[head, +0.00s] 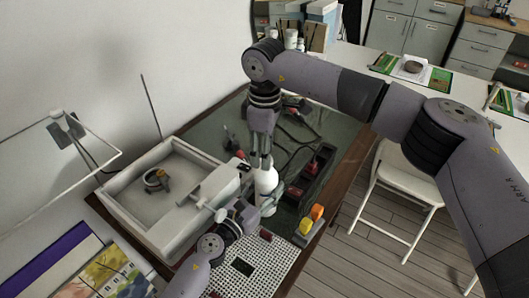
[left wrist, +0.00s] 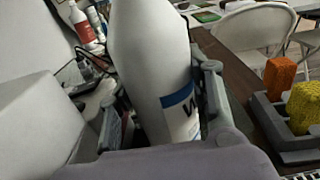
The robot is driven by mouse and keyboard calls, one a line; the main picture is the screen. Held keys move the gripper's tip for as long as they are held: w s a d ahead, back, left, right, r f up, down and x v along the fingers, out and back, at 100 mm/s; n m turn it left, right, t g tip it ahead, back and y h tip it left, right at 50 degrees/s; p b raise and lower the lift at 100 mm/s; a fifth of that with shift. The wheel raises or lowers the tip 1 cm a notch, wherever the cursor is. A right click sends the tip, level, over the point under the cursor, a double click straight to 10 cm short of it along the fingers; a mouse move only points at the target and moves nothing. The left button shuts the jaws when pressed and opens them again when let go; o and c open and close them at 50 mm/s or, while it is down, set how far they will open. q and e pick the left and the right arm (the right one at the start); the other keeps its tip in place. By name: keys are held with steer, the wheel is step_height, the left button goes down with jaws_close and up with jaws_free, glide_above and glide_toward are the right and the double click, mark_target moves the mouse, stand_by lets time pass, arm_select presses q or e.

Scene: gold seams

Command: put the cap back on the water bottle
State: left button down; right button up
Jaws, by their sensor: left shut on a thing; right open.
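The white water bottle (head: 267,183) stands upright on the dark bench mat. Its body fills the left wrist view (left wrist: 150,70), with a blue band on its label; its top is cut off there. My left gripper (head: 256,205) is shut around the lower body of the bottle, with one finger on each side in the left wrist view (left wrist: 165,105). My right gripper (head: 262,160) points straight down just above the bottle's top, with its fingers open. I cannot make out the cap; the bottle's neck is partly hidden by the right fingers.
A white tray (head: 112,196) with a small round item stands left. A dark organiser (head: 318,163) and orange and yellow blocks (head: 312,218) lie right, near the bench edge. A perforated white mat (head: 275,257) is in front. A white chair (head: 405,200) stands beyond the edge.

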step_height(320, 180, up, 4)
steer(key=shift+f, duration=0.25)
steer(key=shift+c, duration=0.2)
